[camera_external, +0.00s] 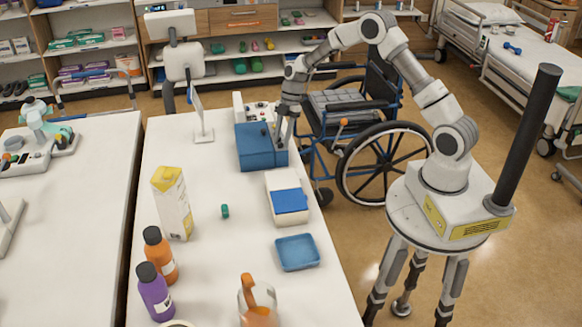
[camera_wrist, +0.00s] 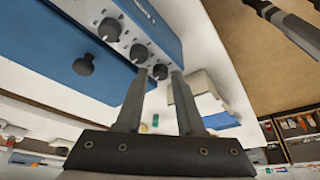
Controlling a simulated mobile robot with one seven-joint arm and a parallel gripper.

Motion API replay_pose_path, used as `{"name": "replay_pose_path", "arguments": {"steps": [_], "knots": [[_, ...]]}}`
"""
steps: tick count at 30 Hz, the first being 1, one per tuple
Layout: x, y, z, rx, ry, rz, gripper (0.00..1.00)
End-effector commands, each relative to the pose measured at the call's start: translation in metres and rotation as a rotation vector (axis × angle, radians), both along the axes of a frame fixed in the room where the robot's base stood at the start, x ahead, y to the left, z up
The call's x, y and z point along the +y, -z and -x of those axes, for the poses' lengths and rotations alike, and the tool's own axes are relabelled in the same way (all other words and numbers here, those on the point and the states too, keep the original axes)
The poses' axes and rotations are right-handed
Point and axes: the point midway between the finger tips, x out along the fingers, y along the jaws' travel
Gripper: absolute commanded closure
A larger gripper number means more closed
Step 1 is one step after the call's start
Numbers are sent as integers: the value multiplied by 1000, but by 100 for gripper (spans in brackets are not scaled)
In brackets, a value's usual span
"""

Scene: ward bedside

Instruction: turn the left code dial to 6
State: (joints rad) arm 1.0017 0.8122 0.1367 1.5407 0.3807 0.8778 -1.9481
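The blue box (camera_external: 256,155) stands on the white table, and its blue surface also fills the upper left of the wrist view (camera_wrist: 50,45). In the wrist view a pale panel on it carries a row of three dark dials: one at the far end (camera_wrist: 110,29), a middle one (camera_wrist: 138,53) and the nearest (camera_wrist: 160,72). I cannot tell which is the left one, and the numbers are unreadable. My gripper (camera_wrist: 159,76) is open, its fingertips on either side of the nearest dial; contact is unclear. In the external view my gripper (camera_external: 282,135) points down at the box's right side.
A larger dark knob (camera_wrist: 84,64) sits on the blue surface. A white-and-blue box (camera_external: 289,201) and a blue tray (camera_external: 297,252) lie nearer on the table (camera_external: 225,270). A carton (camera_external: 172,203) and bottles stand left. A wheelchair (camera_external: 385,160) is behind my arm.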

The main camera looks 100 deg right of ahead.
Motion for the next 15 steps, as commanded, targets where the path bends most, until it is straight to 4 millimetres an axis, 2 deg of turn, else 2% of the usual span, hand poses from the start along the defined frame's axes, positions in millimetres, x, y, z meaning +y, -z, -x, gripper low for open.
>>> {"name": "replay_pose_path", "arguments": {"steps": [5, 12, 15], "knots": [[0, 0, 0, 0, 0, 0, 63], [0, 0, 0, 0, 0, 0, 100], [0, 0, 0, 0, 0, 0, 100]]}}
